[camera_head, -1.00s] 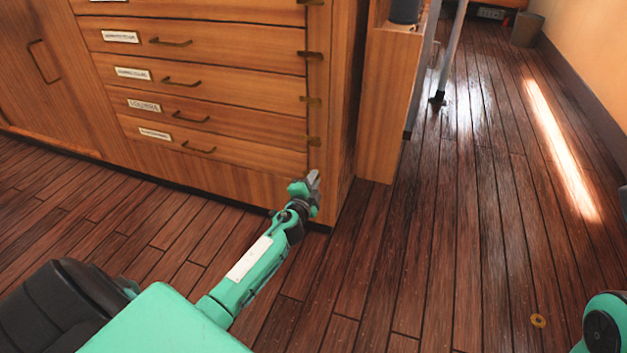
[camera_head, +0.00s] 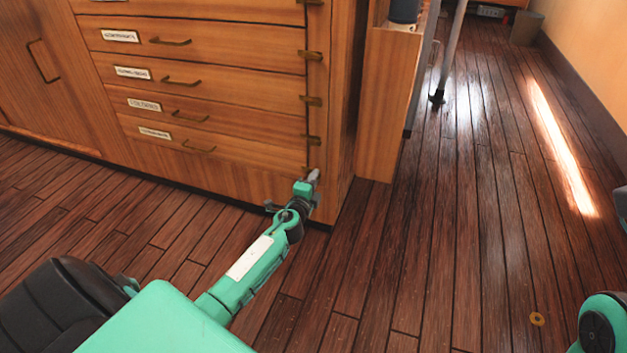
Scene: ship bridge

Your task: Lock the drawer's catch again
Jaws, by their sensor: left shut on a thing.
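A wooden chest has several labelled drawers (camera_head: 222,148), which look flush with its front. My left gripper (camera_head: 312,177) is at the chest's lower right, at the lowest catch (camera_head: 304,170) beside the bottom drawer. It is shut on that catch, and its fingers and wrist hide most of it, so its exact turn cannot be told. My right gripper is out of view; only a part of my right arm shows at the lower right.
A wooden side cabinet (camera_head: 380,110) stands to the right of the chest. A grey post (camera_head: 450,50) rises behind it. The floor at the middle right is clear. A bin (camera_head: 526,28) stands far back.

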